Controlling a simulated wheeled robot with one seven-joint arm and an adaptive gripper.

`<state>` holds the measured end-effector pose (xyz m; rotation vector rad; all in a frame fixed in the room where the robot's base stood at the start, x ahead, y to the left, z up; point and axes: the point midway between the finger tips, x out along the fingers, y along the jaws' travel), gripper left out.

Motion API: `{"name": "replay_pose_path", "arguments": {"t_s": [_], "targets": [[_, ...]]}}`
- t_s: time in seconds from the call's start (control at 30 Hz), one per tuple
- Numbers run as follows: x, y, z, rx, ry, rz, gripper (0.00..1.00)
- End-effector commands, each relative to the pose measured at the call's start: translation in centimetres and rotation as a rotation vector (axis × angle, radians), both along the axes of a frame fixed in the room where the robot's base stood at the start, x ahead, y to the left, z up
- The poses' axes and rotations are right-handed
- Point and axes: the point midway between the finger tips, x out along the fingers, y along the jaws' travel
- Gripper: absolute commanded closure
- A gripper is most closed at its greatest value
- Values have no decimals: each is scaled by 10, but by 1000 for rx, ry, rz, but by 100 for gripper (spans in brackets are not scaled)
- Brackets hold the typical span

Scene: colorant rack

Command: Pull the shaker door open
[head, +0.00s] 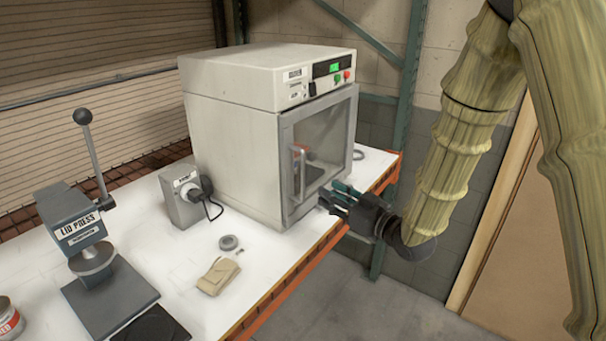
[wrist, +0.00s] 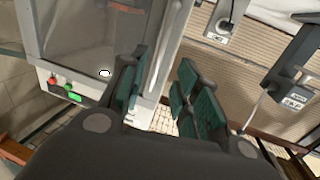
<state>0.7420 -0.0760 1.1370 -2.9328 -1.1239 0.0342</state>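The shaker is a white box-shaped machine (head: 235,150) on the bench. Its grey-framed door (head: 343,125) with a dark window looks shut. A pale vertical handle (head: 299,172) is on the door's left side. My gripper (head: 328,200) is in front of the lower door, to the right of the handle in the head view. In the wrist view my gripper (wrist: 160,92) has its teal-padded fingers apart, with a pale upright bar (wrist: 164,55) between them in the picture. I cannot tell whether this bar is the handle or the door edge, or whether the fingers touch it.
A control panel with a green display (head: 334,68) is above the door. A grey switch box (head: 184,197) with a cable stands left of the shaker. A lid press (head: 80,235), a grey disc (head: 229,243) and a tan pouch (head: 218,276) are on the bench. The floor in front is clear.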

Motion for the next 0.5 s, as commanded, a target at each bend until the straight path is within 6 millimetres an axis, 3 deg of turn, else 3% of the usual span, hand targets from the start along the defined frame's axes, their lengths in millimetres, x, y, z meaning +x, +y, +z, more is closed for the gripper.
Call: {"name": "replay_pose_path", "arguments": {"t_s": [0.23, 0.5], "targets": [[9, 11, 14, 6, -24, 17, 68], [40, 40, 14, 5, -23, 17, 68]]}}
